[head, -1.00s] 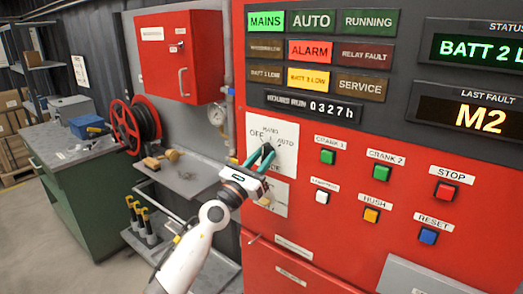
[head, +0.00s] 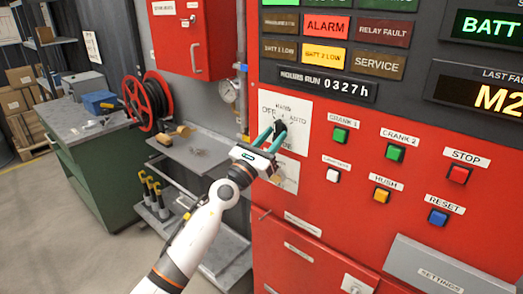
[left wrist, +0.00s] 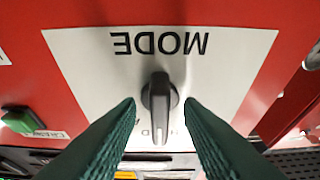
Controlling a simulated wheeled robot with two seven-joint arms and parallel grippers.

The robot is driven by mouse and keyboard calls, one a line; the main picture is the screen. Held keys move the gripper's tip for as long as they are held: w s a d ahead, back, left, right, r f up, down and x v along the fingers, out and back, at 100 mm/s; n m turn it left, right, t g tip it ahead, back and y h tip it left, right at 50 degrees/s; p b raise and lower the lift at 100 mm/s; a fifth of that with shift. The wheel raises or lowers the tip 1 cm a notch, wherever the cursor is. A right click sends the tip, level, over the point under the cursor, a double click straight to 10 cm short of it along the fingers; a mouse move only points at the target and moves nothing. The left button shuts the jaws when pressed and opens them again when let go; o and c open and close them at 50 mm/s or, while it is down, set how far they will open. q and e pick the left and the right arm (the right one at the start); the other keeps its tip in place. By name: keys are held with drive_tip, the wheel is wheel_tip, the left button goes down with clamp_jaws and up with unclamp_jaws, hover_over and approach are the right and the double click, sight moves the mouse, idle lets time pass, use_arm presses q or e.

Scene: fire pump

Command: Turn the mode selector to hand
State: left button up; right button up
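The mode selector is a dark knob (head: 280,127) on a white plate (head: 296,143) on the red panel. HAND is printed above it, OFF to its left and AUTO to its right. In the left wrist view, upside down, the knob (left wrist: 159,94) stands below the word MODE, its handle in line with the picture's vertical. My left gripper (head: 271,136) is open at the plate, its green fingers (left wrist: 160,112) on either side of the knob with gaps showing. The knob's lower end hides some printing. My right gripper is not in view.
Push buttons sit right of the plate, the nearest being CRANK 1 (head: 340,135) and a white button (head: 332,174). A red cabinet (head: 193,38), a hose reel (head: 150,105) and a grey shelf (head: 195,152) stand left. A settings box (head: 435,267) juts out lower right.

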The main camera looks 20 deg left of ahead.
use_arm(q)
drive_tip(key=b+v, duration=0.1)
drive_tip(key=v, duration=1)
drive_tip(key=shift+f, duration=0.1)
